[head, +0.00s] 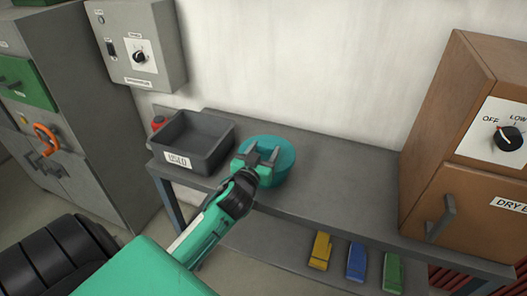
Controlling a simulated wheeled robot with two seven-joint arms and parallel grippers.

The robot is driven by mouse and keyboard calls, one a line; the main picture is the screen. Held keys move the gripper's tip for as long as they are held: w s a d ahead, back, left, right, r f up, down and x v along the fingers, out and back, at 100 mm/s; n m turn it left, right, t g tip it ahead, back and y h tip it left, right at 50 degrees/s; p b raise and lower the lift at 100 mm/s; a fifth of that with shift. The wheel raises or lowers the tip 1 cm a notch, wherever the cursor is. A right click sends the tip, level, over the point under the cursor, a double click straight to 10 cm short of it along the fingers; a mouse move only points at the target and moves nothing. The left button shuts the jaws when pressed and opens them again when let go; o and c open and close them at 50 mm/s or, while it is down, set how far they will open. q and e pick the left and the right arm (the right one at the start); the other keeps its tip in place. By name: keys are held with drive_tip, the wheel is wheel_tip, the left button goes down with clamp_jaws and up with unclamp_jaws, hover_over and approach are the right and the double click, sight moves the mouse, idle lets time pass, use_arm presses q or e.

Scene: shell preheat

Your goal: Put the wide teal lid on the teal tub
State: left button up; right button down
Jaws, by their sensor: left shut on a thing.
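A round teal shape stands on the grey bench; its wide flat top looks like the teal lid (284,151), and the teal side below it looks like the tub (279,180). My left gripper (262,155) is over the top of it, its grey fingers shut on the lid, probably at a grip in the middle that the fingers hide. The lid appears to be level and over the tub. I cannot tell whether lid and tub touch, as my gripper and wrist cover the near left side. My right gripper is not in view.
A dark bin (219,151) labelled "USED" stands just left of the tub on the bench (335,190). A red object (158,122) is behind it. A brown dry cabinet (462,205) stands at the right. Yellow, blue and green items sit on the lower shelf. The bench right of the tub is clear.

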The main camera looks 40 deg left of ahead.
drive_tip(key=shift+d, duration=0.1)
use_arm(q)
drive_tip(key=shift+f, duration=0.15)
drive_tip(key=o, duration=1)
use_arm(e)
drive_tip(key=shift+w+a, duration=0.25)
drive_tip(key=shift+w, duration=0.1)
